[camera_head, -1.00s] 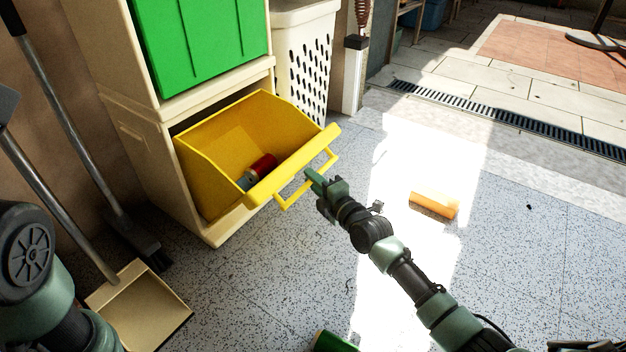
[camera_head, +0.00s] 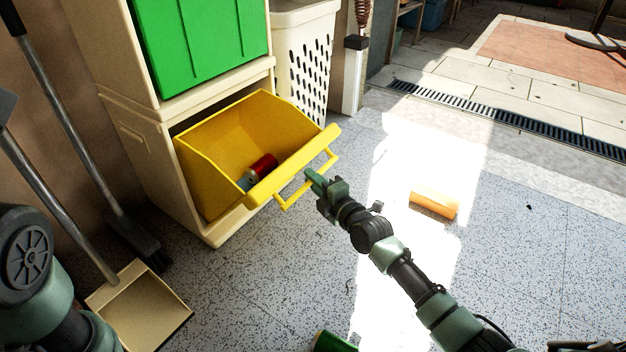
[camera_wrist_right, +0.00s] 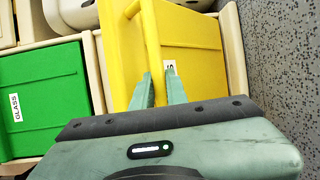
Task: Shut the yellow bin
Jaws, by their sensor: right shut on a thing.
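The yellow bin (camera_head: 222,138) is a tilt-out front, tipped open at the bottom of a beige cabinet. Its inside shows, with a red can (camera_head: 263,165) and a greyish item lying in it. A yellow bar handle (camera_head: 327,165) sticks out from its front edge. My right gripper (camera_head: 313,180) is shut on the handle, reaching in from the lower right. In the right wrist view the fingers (camera_wrist_right: 160,88) are against the yellow bin (camera_wrist_right: 195,50), which carries a small white label; the fingertips' hold is partly hidden. My left gripper is outside the views.
A green bin (camera_head: 205,40) sits closed above. A white perforated basket (camera_head: 303,60) stands behind. A dustpan (camera_head: 140,305) and broom are at left. An orange cylinder (camera_head: 433,204) and a green can (camera_head: 334,342) lie on the floor. Floor in front of the bin is clear.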

